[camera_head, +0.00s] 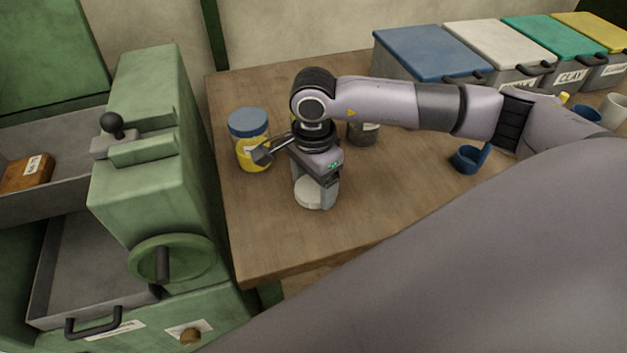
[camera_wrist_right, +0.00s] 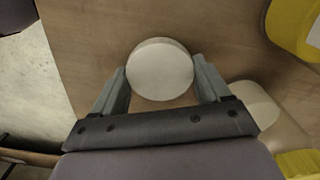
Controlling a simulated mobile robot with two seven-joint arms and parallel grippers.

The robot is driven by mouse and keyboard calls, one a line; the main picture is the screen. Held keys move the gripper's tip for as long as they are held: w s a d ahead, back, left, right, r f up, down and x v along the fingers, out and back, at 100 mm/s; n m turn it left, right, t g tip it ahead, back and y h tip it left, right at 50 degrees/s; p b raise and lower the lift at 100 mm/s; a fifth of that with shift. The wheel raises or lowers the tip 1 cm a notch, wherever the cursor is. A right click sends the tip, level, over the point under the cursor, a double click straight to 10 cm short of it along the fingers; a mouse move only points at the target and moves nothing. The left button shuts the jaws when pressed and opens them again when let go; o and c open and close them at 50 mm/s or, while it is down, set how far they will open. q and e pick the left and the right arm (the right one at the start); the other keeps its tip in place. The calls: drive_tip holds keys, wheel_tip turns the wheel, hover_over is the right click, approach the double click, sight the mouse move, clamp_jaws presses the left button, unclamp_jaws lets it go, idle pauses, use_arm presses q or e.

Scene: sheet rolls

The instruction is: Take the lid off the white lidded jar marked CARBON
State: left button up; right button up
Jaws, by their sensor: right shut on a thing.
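A white round lid (camera_wrist_right: 160,68) sits between the fingertips of my right gripper (camera_wrist_right: 160,78), one finger on each side. In the head view my right gripper (camera_head: 316,180) points down near the table's front left part, shut on this white round thing (camera_head: 315,198). The gripper hides much of it. No CARBON mark is readable, and I cannot tell whether the lid rests on its jar or is apart from it. My left gripper is not in view.
A yellow jar with a blue lid (camera_head: 249,122) stands left of the gripper. A dark jar (camera_head: 363,132) stands behind it, a blue cup (camera_head: 467,160) to the right. Lidded bins (camera_head: 430,55) line the back. A green machine (camera_head: 150,160) borders the table's left edge.

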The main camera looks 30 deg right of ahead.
sight(314, 188)
drive_tip(key=shift+f, duration=0.25)
drive_tip(key=o, duration=1.1)
drive_tip(key=shift+r, duration=0.15)
drive_tip(key=shift+o, duration=0.2)
drive_tip(key=shift+r, duration=0.25)
wheel_tip(314, 188, up, 12)
drive_tip(key=shift+s+f, duration=0.1)
drive_tip(key=shift+f, duration=0.05)
